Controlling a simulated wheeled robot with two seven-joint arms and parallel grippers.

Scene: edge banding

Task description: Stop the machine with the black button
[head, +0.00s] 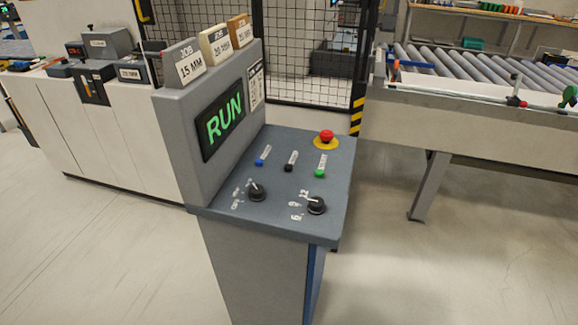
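The black button (289,168) sits on the sloped top of the grey control console (230,205), between a blue button (260,162) on its left and a green button (320,173) on its right. A small white label stands behind each button. The console's screen (222,118) reads RUN in green letters. The machine (110,130) is a long white body to the left of the console. Neither of my grippers shows in the head view.
A red emergency button (326,137) on a yellow base is behind the green button. Two black knobs (257,193) (316,205) sit in front. Job cards (214,46) stand on the console. A roller conveyor (460,70) is at right. The floor in front is clear.

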